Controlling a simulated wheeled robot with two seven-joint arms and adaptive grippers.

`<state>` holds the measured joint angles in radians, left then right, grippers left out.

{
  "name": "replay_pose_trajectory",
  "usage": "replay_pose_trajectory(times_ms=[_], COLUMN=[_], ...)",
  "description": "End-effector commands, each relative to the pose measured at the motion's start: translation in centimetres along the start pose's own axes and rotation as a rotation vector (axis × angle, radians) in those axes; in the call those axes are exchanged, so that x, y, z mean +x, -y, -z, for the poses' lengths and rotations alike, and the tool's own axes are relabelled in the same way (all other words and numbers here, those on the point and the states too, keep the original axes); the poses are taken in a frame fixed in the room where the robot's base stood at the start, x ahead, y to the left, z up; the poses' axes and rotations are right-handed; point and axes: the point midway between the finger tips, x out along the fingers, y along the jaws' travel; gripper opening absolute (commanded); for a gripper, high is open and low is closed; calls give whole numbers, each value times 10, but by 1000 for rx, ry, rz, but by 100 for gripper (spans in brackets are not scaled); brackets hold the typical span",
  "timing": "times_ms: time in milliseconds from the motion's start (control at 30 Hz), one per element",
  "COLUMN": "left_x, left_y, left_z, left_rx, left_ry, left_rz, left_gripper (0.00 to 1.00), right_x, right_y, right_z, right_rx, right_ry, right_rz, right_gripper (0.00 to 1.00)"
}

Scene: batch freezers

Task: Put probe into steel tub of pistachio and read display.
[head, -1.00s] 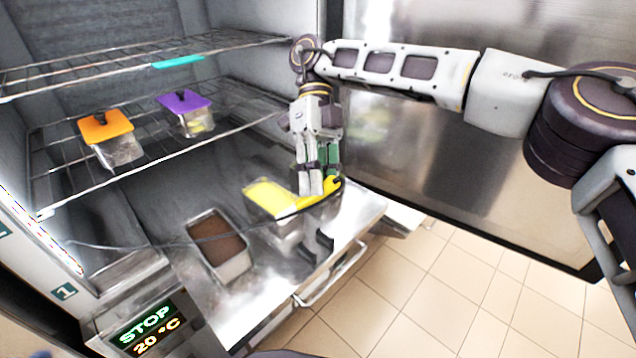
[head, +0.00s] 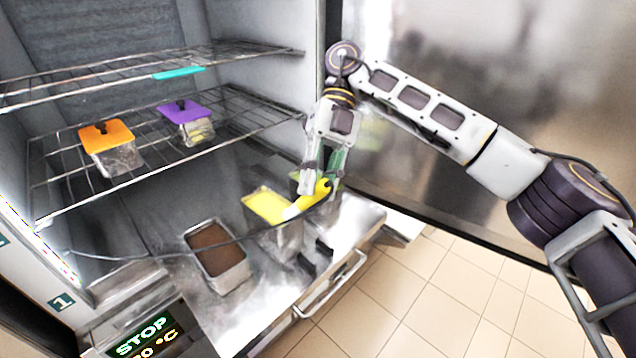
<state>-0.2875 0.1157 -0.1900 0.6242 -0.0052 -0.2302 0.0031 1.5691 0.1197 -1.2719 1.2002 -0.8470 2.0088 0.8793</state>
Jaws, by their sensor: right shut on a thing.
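My right gripper (head: 321,182) is shut on the yellow-handled probe (head: 309,201), above the right end of the freezer's bottom deck. The probe's dark cable runs left to the freezer's left wall. A steel tub with a pale green top, likely the pistachio (head: 295,176), is partly hidden behind the gripper and probe. The probe's tip cannot be made out. The display (head: 144,338) at the lower left shows STOP and a °C reading whose first digit is partly cut off. My left gripper is not in view.
Wire shelves above hold an orange-lidded box (head: 108,137) and a purple-lidded box (head: 185,110). A steel door (head: 470,110) stands behind my right arm.

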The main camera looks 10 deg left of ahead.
Motion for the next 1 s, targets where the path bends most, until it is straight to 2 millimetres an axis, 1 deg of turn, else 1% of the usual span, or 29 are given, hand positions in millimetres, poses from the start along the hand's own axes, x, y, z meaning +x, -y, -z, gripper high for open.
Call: replay_pose_trajectory(times_ms=[567,1000], left_x=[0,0], left_y=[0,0], left_z=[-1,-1], left_rx=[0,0], left_ry=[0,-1], left_rz=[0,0], left_gripper=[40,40], right_x=[-5,-10], right_y=[-4,-6], right_z=[-1,-2], right_rx=[176,343], right_ry=[78,153], right_rz=[-155,-306], right_gripper=[0,0])
